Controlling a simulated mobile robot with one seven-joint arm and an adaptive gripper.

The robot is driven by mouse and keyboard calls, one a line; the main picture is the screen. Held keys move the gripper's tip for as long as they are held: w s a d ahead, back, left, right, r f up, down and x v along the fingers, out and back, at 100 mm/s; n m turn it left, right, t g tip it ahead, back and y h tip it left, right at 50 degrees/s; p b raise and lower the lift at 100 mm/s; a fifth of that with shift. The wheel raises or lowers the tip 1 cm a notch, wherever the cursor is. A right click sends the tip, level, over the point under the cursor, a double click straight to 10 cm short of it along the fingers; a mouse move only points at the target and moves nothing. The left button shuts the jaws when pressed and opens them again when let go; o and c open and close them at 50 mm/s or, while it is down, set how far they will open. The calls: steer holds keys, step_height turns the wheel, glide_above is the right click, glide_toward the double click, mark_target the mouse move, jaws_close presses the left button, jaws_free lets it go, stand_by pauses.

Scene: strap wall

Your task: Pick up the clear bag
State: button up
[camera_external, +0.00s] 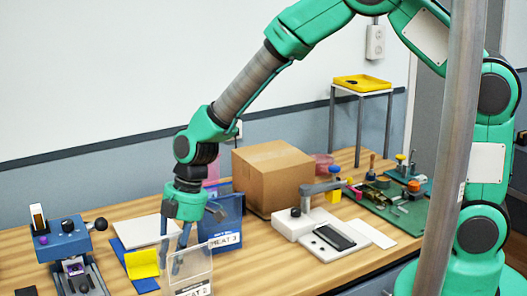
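The clear bag (201,272) looks like a see-through, open-topped pouch or bin with a white label reading "MEAT 2" or similar. It stands near the front edge of the table, and its lower end is cut off by the picture's bottom edge. My gripper (172,260) points down at its left side, with the fingers overlapping its upper left part. The fingers look somewhat apart. I cannot tell whether they are inside it, around its wall or touching it.
A blue bin labelled "MEAT 3" (221,226) stands close behind on the right. A yellow block (141,264) and a blue device (68,246) are on the left. A cardboard box (274,173) and a white device (325,238) are on the right.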

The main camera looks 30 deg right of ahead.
mark_target(168, 250)
jaws_close()
steer(key=shift+r+p, duration=0.2)
steer(key=shift+p, duration=0.2)
steer(key=v, duration=0.2)
steer(key=p+v, duration=0.1)
steer(key=v, duration=0.1)
steer(key=shift+s+a+r, duration=0.1)
steer(key=shift+s+a, duration=0.15)
steer(key=shift+a, duration=0.15)
steer(key=s+d+r, duration=0.1)
steer(key=s+d, duration=0.9)
steer(key=s, duration=0.1)
steer(key=shift+d, duration=0.4)
